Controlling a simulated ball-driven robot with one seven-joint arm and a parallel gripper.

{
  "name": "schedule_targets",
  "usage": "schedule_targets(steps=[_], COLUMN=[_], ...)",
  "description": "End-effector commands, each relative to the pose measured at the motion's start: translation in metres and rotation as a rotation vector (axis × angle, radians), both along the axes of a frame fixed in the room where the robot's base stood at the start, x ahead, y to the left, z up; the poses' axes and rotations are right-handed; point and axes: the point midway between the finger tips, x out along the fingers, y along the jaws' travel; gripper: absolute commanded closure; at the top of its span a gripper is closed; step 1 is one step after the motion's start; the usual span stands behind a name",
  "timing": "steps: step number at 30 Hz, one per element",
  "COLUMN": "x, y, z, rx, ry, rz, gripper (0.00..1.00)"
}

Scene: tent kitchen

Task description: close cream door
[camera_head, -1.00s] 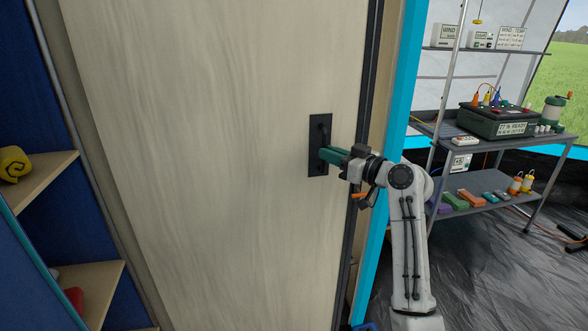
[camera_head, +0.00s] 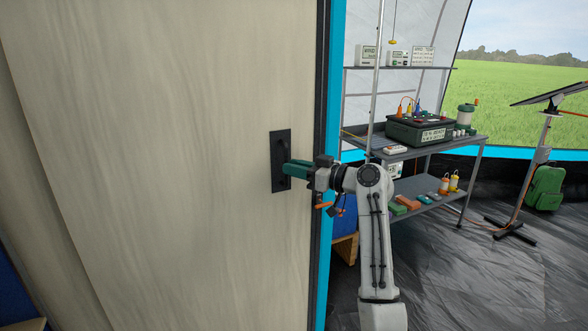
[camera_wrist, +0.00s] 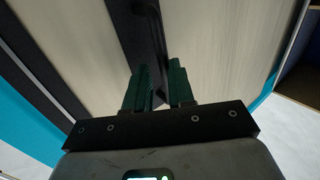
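The cream door (camera_head: 170,150) is a tall pale wood-grain panel filling the left half of the head view. Its black handle (camera_head: 275,170) sits on a dark plate near the door's right edge. My gripper (camera_head: 290,170) reaches in from the right with its green fingers at the handle. The exact contact is partly hidden by the fingers.
A cyan tent pole (camera_head: 328,120) stands just right of the door's edge. Beyond it are a metal shelf cart (camera_head: 440,147) with a dark green box (camera_head: 420,131) and several small items, and a green backpack (camera_head: 545,187). The dark floor (camera_head: 470,270) at the lower right is open.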

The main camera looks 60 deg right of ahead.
Motion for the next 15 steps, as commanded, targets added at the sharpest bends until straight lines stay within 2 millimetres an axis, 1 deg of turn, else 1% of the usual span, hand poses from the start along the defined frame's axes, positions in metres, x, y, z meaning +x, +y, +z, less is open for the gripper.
schedule_targets(steps=[1,4,5,11,15], x=[-0.0006,-0.0001,0.0000,0.0005,-0.0065], y=[-0.0009,-0.0002,0.0000,0.0008,0.0005], z=[-0.0002,0.0001,0.0003,0.0008,0.0008], rx=[0.001,0.000,0.000,0.000,0.000], ry=[0.000,-0.001,-0.001,-0.002,-0.002], rz=[-0.002,-0.001,0.000,0.002,0.000], gripper=[0.73,0.64,0.62,0.62,0.62])
